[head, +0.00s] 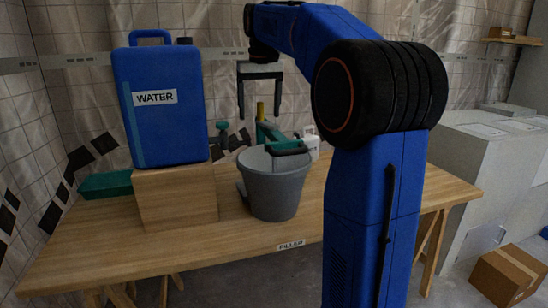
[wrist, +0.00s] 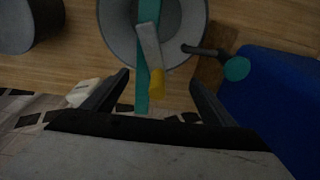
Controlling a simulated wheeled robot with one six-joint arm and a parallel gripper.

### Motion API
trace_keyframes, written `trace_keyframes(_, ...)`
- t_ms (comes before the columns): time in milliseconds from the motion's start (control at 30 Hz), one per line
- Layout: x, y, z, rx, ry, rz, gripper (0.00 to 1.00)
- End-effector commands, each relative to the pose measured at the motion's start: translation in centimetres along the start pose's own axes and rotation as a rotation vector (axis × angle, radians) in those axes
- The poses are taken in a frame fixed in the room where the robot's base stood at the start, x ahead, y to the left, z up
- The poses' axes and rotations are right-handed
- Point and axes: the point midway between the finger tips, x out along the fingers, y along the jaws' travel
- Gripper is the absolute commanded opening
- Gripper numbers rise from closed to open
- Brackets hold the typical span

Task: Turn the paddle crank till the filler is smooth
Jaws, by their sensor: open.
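A grey bucket (head: 272,190) stands on the wooden table, with a teal bar (head: 288,147) across its rim. In the wrist view the bucket (wrist: 118,28) shows from above, with a light grey crank arm (wrist: 149,46) over the teal bar. The crank's yellow grip (wrist: 156,84) stands upright at the arm's end; it also shows in the head view (head: 261,109). My gripper (head: 259,115) is open and empty above the bucket's far side. In the wrist view the grip appears between the spread fingers, apart from both. The filler's surface cannot be made out.
A blue water container (head: 165,120) stands on a wooden block (head: 178,200) left of the bucket. A teal knob on a dark rod (wrist: 236,69) lies between them. A small white jug (head: 309,138) stands behind the bucket.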

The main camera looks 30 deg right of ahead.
Motion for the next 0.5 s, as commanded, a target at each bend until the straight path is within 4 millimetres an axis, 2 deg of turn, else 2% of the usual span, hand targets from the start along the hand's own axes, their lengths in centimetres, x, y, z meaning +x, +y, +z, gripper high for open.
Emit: trace_keyframes(500, -4.2, 0.0, -0.7, 0.000, 0.002, 0.000, 0.78)
